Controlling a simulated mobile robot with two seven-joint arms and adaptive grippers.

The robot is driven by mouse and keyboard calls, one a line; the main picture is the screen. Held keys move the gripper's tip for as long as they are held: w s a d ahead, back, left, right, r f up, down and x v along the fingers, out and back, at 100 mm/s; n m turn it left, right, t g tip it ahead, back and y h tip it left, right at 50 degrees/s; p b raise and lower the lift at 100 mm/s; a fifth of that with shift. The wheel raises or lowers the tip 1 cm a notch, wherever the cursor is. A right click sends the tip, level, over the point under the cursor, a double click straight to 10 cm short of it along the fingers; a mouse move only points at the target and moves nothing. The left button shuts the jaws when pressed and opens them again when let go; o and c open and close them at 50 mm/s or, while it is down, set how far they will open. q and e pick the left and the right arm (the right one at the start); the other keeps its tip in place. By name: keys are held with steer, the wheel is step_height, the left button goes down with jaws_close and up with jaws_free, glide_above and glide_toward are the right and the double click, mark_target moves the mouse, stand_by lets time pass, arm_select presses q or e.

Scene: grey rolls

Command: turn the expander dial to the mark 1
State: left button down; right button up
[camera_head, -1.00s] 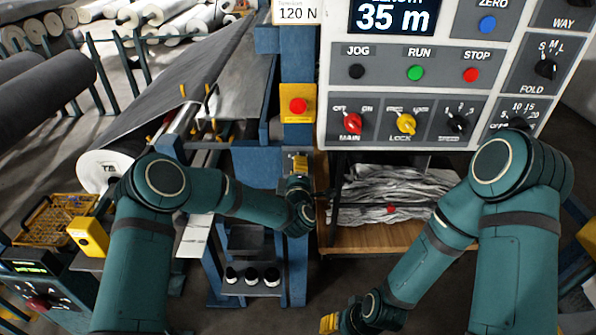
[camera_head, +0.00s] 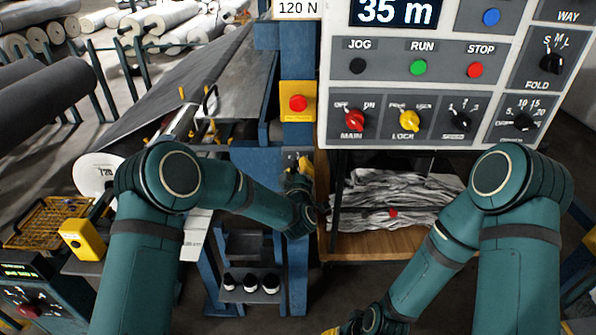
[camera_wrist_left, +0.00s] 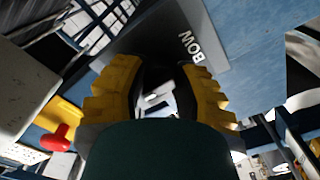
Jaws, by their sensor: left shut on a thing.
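My left gripper (camera_head: 299,163) is at the blue post below the yellow emergency-stop box, with its arm reaching in from the left. In the left wrist view its yellow ribbed fingers (camera_wrist_left: 158,72) stand on either side of a dark part beside a grey plate lettered BOW. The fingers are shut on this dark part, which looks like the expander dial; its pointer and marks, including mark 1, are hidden. My right gripper (camera_head: 331,331) is cut off at the bottom edge, so its jaws cannot be read.
A grey control panel (camera_head: 440,92) with buttons and several knobs hangs right of the post. A red stop button (camera_head: 298,103) is just above my left gripper. A wooden shelf (camera_head: 400,243) with crumpled cloth is below the panel. Dark rolls lie at left.

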stand_by(0.3)
arm_select(q)
steer(key=c, duration=0.6)
jaws_free()
steer(key=s, duration=1.2)
steer(key=s+a+f+m+g+h, duration=0.25)
steer(key=s+f+g, duration=0.2)
steer(key=f, duration=0.35)
steer(key=s+a+f+m+g+h, duration=0.1)
steer(key=s+a+f+m+g, duration=0.3)
steer(key=f, duration=0.5)
steer(key=s+a+f+g, duration=0.1)
steer(key=s+f+g, duration=0.2)
steer(key=s, duration=0.5)
steer(key=s+a+f+g, duration=0.2)
steer(key=s+g, duration=0.3)
steer(key=s, duration=0.4)
steer(key=shift+a+f+m, duration=0.25)
steer(key=shift+f+m, duration=0.2)
steer(key=shift+f, duration=0.35)
